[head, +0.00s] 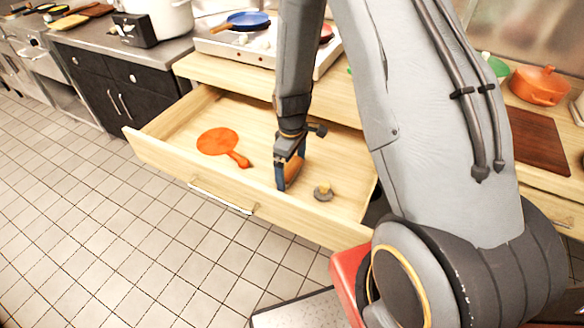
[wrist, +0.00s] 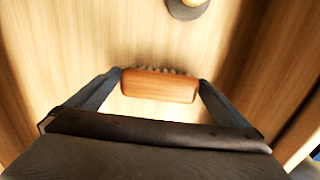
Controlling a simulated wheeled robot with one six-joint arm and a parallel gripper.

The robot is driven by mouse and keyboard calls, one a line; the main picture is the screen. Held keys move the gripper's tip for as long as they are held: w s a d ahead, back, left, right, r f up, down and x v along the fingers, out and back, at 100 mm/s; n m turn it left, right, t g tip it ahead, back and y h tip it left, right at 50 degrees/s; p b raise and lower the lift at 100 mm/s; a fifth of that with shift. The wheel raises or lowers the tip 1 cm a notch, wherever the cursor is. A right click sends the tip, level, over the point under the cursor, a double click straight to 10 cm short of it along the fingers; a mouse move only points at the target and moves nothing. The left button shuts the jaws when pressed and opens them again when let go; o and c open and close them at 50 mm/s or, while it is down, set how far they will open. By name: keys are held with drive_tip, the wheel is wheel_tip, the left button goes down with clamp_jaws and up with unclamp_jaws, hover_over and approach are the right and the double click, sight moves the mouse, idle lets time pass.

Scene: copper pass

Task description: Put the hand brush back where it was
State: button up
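The hand brush (wrist: 160,86) has a reddish-brown wooden back, with dark bristles just showing along its far edge in the wrist view. It also shows as a brown patch between the fingers in the head view (head: 294,168). My gripper (head: 288,172) points down inside the open drawer (head: 262,108), right of its middle. In the wrist view the two dark fingers lie against the two ends of the brush, so the gripper looks shut on it. I cannot tell whether the brush touches the drawer floor.
In the drawer, an orange paddle-shaped utensil (head: 218,141) lies to the left and a small grey item with a yellowish knob (head: 323,191) to the right. The stove (head: 260,42) with a blue pan (head: 248,20) stands behind. An orange pot (head: 540,85) and brown board (head: 536,138) are at right.

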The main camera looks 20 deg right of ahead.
sight(291, 167)
wheel_tip(291, 167, up, 10)
drive_tip(key=shift+r+b, duration=0.25)
drive_tip(key=shift+b, duration=0.9)
drive_tip(key=s+r+m+t, duration=0.1)
drive_tip(key=s+r+m, duration=0.8)
drive_tip(key=s, duration=0.6)
drive_tip(key=shift+r, duration=0.2)
drive_tip(key=shift+c, duration=0.3)
